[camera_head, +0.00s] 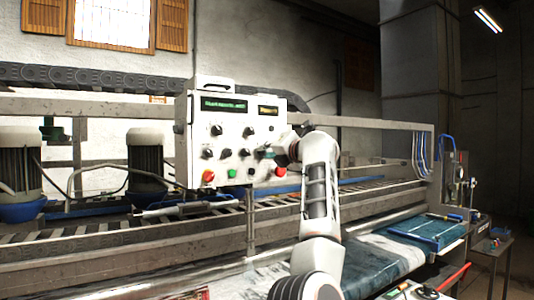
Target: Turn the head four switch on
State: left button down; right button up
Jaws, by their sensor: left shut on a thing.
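My white left arm rises from the bottom of the view to the panel's right side. My left gripper (269,153) is shut on a switch at the right end of the lower switch row and mostly hides it. I cannot read any labels or the held switch's position. My right gripper is not in view.
Red (208,176) and green (232,173) buttons sit along the panel's bottom, with another red button (281,171) just below my gripper. The machine's metal rails run behind the panel. A blue-white rug (380,262) lies at the lower right.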

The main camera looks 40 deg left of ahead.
pick_arm(q)
jog(key=m, duration=0.5)
jog(key=shift+m+g, duration=0.3)
jog(key=shift+a, duration=0.1)
dwell(0.4)
jog(key=c, duration=1.8)
grip_release()
jog(key=shift+c, duration=0.2)
